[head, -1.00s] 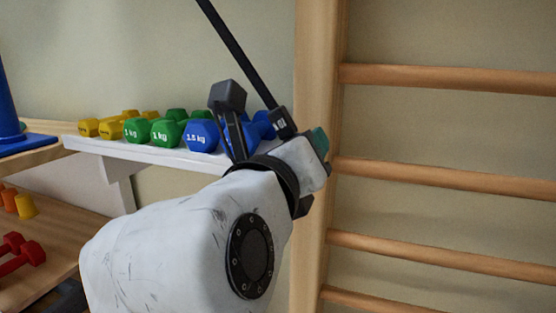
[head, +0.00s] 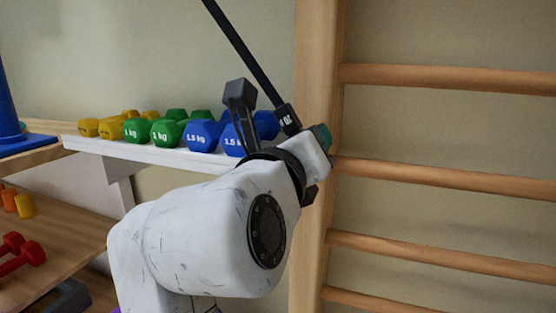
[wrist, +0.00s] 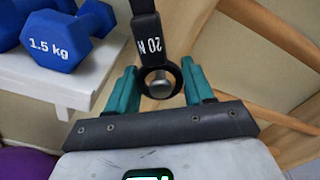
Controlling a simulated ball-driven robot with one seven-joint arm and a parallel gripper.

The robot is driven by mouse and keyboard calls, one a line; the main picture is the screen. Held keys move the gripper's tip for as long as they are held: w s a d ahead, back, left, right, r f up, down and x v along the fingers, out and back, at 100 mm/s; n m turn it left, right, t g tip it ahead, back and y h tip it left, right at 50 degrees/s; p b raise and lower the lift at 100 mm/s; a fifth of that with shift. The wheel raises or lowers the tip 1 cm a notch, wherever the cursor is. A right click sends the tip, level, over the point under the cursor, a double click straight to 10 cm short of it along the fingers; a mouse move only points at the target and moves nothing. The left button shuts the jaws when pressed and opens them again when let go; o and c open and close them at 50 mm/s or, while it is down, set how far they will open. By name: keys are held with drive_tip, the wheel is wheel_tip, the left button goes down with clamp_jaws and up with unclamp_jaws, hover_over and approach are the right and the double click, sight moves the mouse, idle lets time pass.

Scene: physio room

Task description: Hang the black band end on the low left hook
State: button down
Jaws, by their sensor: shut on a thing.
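The black band (head: 245,55) runs from the top of the head view down to its end (head: 288,119) at my gripper (head: 322,140). In the wrist view the band end, marked "20 N" (wrist: 149,44), has a black ring (wrist: 176,72) between the teal fingers of my gripper (wrist: 158,84). My gripper is shut on it. A silvery round metal piece (wrist: 160,88), perhaps the low left hook, shows inside the ring's opening. I cannot tell whether it passes through the ring. In the head view my gripper hides this spot, beside the wooden upright.
The wooden upright (head: 315,60) and rungs (head: 440,79) of the wall bars stand at the right. A white shelf (head: 135,152) with yellow, green and blue dumbbells (head: 203,136) is close left of my gripper. Red dumbbells (head: 22,254) lie on a lower wooden shelf.

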drive_tip(key=shift+w+d, duration=0.15)
drive_tip(key=shift+w, duration=0.25)
drive_tip(key=shift+a+r, duration=0.2)
drive_tip(key=shift+r, duration=0.05)
idle(0.4)
drive_tip(key=shift+c, duration=0.9)
unclamp_jaws()
drive_tip(key=v, duration=0.8)
drive_tip(key=shift+r, duration=0.1)
